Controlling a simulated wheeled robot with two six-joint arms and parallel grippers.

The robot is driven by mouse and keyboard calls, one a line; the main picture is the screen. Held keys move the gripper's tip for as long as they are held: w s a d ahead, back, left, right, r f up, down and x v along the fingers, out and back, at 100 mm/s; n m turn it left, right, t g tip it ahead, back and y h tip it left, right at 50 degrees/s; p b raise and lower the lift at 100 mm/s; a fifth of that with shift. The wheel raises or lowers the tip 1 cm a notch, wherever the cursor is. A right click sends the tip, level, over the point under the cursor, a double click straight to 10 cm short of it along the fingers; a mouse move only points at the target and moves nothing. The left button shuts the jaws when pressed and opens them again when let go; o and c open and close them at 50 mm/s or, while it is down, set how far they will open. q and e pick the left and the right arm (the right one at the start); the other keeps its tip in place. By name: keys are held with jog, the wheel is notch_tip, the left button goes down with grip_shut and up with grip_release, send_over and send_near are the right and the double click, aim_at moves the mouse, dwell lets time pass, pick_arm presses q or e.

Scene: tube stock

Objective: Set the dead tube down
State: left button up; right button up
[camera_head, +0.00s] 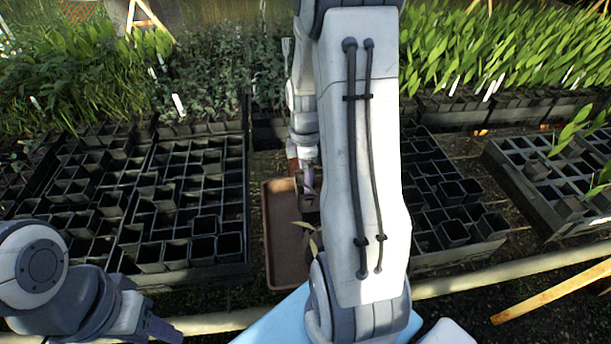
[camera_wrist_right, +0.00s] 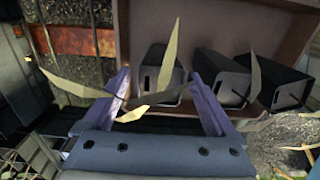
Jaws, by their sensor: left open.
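My right gripper (camera_wrist_right: 160,78) has its two purple fingers spread apart. A dark square tube (camera_wrist_right: 162,60) with withered tan leaves (camera_wrist_right: 170,62) lies just beyond and between the fingertips, with the leaves crossing in front of them. It appears to be in the brown tray (camera_wrist_right: 128,30), beside two more dark tubes (camera_wrist_right: 218,80) (camera_wrist_right: 278,82). In the head view, the right gripper (camera_head: 308,186) is at the right side of the tray (camera_head: 280,277), partly hidden by my arm. My left gripper (camera_head: 165,332) is open and empty at the lower left.
Black cell trays (camera_head: 190,275) flank the brown tray, with more cells (camera_head: 450,258) right of my arm. Dense green seedlings (camera_head: 490,50) stand behind. A pale rail (camera_head: 220,322) runs along the front. A blue surface (camera_head: 275,325) is at the bottom centre.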

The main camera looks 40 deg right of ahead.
notch_tip(320, 180, up, 12)
jog(key=p, duration=0.2)
jog(key=s+a+m, duration=0.1)
jog(key=s+a, duration=0.1)
jog(key=a, duration=1.7)
jog(key=s+a+m+y, duration=0.1)
jog(key=s+a+m, duration=0.2)
jog(key=s+a, duration=0.8)
jog(key=s, duration=0.3)
jog(key=shift+a+f, duration=0.2)
jog(key=shift+a, duration=0.15)
jog(key=shift+r, duration=0.1)
